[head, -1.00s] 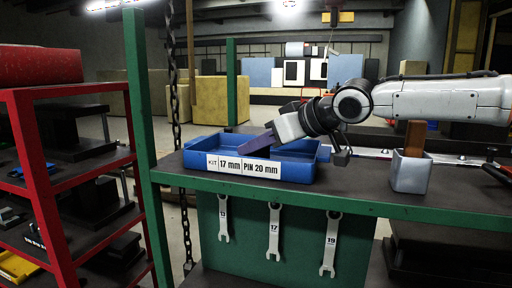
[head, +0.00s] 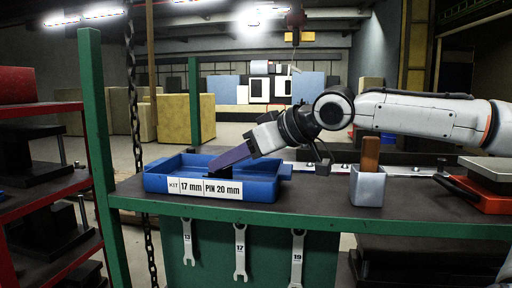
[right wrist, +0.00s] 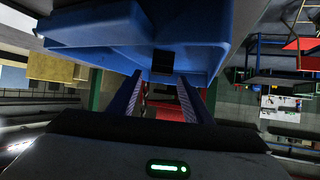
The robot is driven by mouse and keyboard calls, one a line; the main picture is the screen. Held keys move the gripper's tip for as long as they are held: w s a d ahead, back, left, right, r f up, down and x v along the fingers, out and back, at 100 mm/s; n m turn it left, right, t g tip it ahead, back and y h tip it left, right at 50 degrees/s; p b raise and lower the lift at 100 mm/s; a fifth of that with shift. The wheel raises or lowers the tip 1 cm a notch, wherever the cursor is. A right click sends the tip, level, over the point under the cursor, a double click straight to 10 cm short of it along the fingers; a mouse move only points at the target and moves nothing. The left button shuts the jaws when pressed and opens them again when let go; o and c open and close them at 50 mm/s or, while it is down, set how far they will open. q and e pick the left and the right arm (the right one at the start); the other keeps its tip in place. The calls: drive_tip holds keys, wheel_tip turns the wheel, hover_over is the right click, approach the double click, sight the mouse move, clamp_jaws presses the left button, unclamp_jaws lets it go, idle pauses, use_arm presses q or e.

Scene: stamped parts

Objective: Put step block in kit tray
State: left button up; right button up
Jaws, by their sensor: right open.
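The blue kit tray (head: 270,188) stands on the dark shelf, with a label reading KIT 17 mm PIN 20 mm. My right gripper (head: 217,164) reaches in from the right, its fingers slanting down over the tray's inside. In the right wrist view the two fingers (right wrist: 160,90) are apart with nothing clearly held between them. The tray (right wrist: 105,28) fills the top of that view. A small dark square shape (right wrist: 165,62) shows at the tray beyond the fingertips; I cannot tell whether it is the step block. The tray's floor is mostly hidden in the head view. My left gripper is out of view.
A grey cup (head: 367,187) with a brown wooden piece (head: 370,153) stands right of the tray. A red item with a pale block (head: 485,175) is at the far right. Wrenches (head: 240,250) hang below the shelf edge. A green post (head: 98,130) rises at the left.

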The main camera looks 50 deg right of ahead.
drive_tip(key=v, duration=0.7)
drive_tip(key=shift+s, duration=0.3)
